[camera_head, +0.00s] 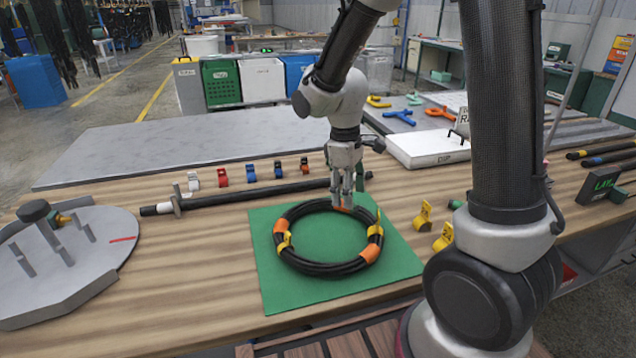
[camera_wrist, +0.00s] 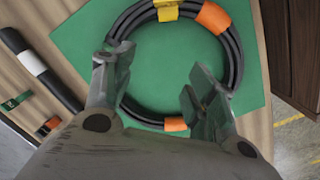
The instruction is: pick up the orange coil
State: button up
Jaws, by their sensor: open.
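The orange coil (camera_head: 297,265) is a black hose ring with orange bands and yellow clips, lying flat on a green mat (camera_head: 390,269) on the wooden table. In the wrist view the coil (camera_wrist: 235,62) fills the upper middle, on the green mat (camera_wrist: 76,38). My gripper (camera_head: 348,203) points down over the coil's far side, close to an orange band there. In the wrist view my gripper (camera_wrist: 155,84) has its fingers spread apart with nothing held. An orange band (camera_wrist: 176,124) shows between the fingers. I cannot tell whether the fingertips touch the hose.
A black rod (camera_head: 245,195) lies behind the mat, with several small colored clips (camera_head: 222,177) beyond it. Yellow clips (camera_head: 443,237) stand to the right. A grey round fixture (camera_head: 70,260) is at left. The wood in front of the fixture and mat is clear.

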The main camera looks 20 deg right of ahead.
aim_at(317, 201)
jog(key=w+a+f+n, duration=0.1)
jog(key=w, duration=0.1)
jog(key=w+a+f+n, duration=0.1)
jog(key=w+f, duration=0.1)
jog(key=w+a+f+n+t, duration=0.1)
jog(key=w+n, duration=0.1)
jog(key=shift+w+f, duration=0.1)
jog(key=shift+f, duration=0.1)
jog(key=w+n, duration=0.1)
jog(key=w+a+n+t, duration=0.1)
jog(key=w+r+n+y, duration=0.1)
jog(key=w, duration=0.1)
jog(key=shift+w+a+r+n+t, duration=0.1)
jog(key=shift+a+n+t, duration=0.2)
jog(key=shift+n, duration=0.1)
jog(key=f, duration=0.2)
jog(key=w+f, duration=0.1)
jog(key=f, duration=0.4)
jog(key=shift+w+f, duration=0.25)
